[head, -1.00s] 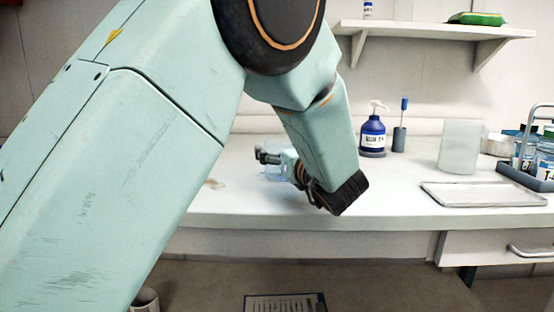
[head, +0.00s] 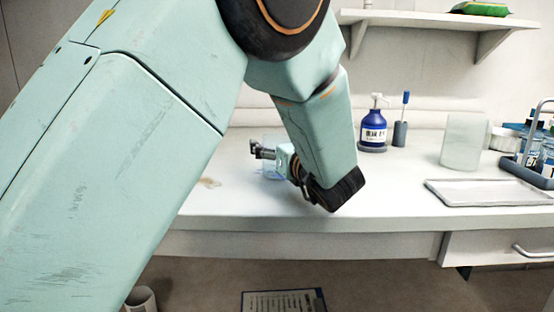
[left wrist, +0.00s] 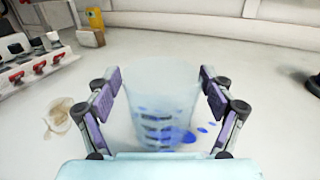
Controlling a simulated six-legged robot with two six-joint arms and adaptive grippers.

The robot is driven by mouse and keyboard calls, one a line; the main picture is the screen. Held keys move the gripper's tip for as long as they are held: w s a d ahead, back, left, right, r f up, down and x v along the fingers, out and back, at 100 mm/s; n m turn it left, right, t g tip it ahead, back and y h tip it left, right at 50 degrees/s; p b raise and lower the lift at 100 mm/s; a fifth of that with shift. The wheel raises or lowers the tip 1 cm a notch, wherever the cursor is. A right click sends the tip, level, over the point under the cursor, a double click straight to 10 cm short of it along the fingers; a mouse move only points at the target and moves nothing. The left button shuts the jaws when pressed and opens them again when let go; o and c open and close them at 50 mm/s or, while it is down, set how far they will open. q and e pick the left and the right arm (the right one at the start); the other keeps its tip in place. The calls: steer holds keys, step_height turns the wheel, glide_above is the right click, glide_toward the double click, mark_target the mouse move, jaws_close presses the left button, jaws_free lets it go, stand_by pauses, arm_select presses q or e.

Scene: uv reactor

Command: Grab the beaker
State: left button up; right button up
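The clear beaker (left wrist: 160,100) stands upright on the white bench in the left wrist view, with blue markings and blue spots at its lower part. My left gripper (left wrist: 161,85) has one finger on each side of it. The fingers look open, with narrow gaps to the glass. In the head view my left gripper (head: 263,151) is low over the bench by the beaker (head: 271,172), which is mostly hidden behind the wrist and fingers. My right gripper is not in view.
A blue pump bottle (head: 373,131), a frosted container (head: 465,141), a metal tray (head: 488,192) and a bottle rack (head: 530,170) stand to the right.

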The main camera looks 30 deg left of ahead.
arm_select(q)
steer(key=c, duration=1.1)
